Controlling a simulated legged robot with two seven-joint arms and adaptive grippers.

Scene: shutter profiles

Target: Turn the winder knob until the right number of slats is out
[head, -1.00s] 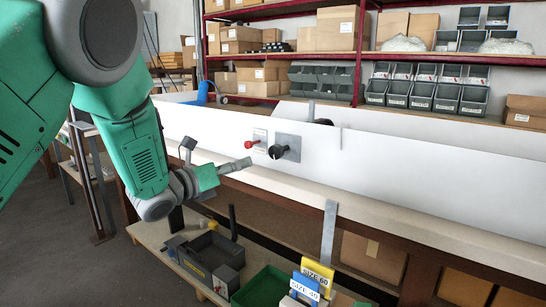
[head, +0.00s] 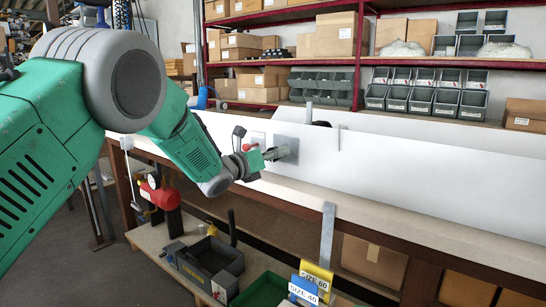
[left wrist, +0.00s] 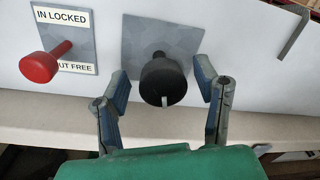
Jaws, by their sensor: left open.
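The black winder knob (left wrist: 163,82) sticks out from a square grey plate (left wrist: 160,42) on the white panel, with a pale mark on its rim. My left gripper (left wrist: 162,90) is open, with one blue-grey finger on each side of the knob and gaps between. In the head view my left gripper (head: 272,154) reaches the plate (head: 288,148) and hides most of the knob. A red plunger knob (left wrist: 39,67) stands left of it on a label plate reading "IN LOCKED" and "OUT FREE". No slats can be made out. My right gripper is out of view.
The white panel (head: 420,175) runs along the bench. A grey tab (left wrist: 294,33) stands right of the knob. Below are a grey toolbox (head: 210,262), a green bin (head: 262,290), and "SIZE 60" (head: 316,276) and "SIZE 40" (head: 303,290) cards.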

